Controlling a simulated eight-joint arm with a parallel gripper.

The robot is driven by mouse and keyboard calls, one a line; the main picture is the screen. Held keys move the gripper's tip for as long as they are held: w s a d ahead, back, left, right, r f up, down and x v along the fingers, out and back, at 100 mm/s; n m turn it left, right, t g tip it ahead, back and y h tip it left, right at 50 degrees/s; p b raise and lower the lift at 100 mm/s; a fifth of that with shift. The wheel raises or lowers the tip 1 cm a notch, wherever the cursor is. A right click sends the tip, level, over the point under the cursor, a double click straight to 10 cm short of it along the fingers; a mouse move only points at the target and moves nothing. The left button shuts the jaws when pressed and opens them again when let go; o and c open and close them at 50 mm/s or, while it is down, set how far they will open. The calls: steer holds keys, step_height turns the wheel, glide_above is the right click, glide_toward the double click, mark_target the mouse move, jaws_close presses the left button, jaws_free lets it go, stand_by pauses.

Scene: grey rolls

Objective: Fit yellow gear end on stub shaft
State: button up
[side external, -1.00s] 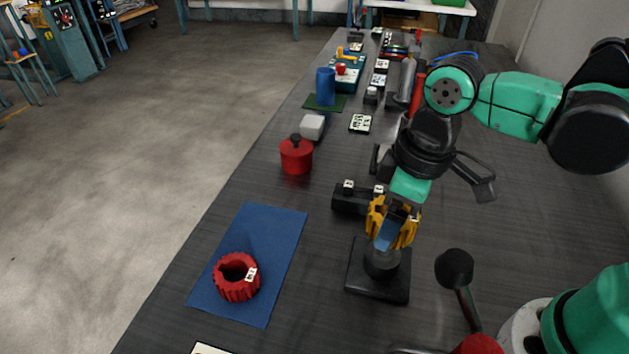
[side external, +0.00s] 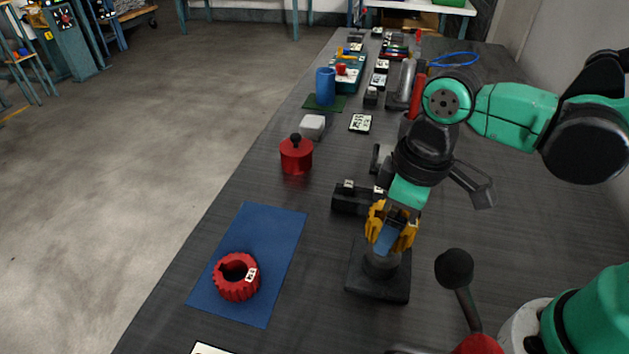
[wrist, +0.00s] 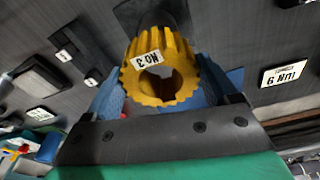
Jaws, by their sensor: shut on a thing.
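The yellow gear (side external: 377,221) is a toothed ring, and my gripper (side external: 388,238) is shut on it. In the wrist view the gear (wrist: 180,80) sits between my blue fingers, with a "NO 3" label and its bore facing the camera. The grey stub shaft (side external: 381,263) stands upright on a square black base (side external: 364,283). The gear is at the top of the shaft, slightly tilted in the side view. My fingers hide part of the contact, so I cannot tell whether the shaft is inside the bore.
A red gear (side external: 236,277) lies on a blue mat (side external: 280,238) at the left. A black block (side external: 350,200) stands just behind the shaft base. A red lidded pot (side external: 296,156) and a round-headed black lever (side external: 454,268) are nearby. Bare table lies between mat and base.

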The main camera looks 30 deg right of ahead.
steer(key=shift+f, duration=0.1)
stand_by(0.6)
steer(key=shift+f, duration=2.1)
steer(key=o, duration=1.5)
steer(key=shift+s+d+r, duration=0.1)
steer(key=shift+s+r, duration=0.05)
steer(key=shift+r, duration=1.25)
steer(key=shift+s+d+r, duration=0.1)
steer(key=shift+s+r, duration=0.05)
steer(key=shift+r, duration=1.25)
steer(key=w+d+r+m+t, duration=0.3)
steer(key=d+m+t, duration=0.3)
steer(key=d, duration=0.3)
steer(key=shift+w+d+m+h, duration=0.25)
steer(key=shift+w+m+h, duration=0.1)
steer(key=shift+m+h, duration=0.05)
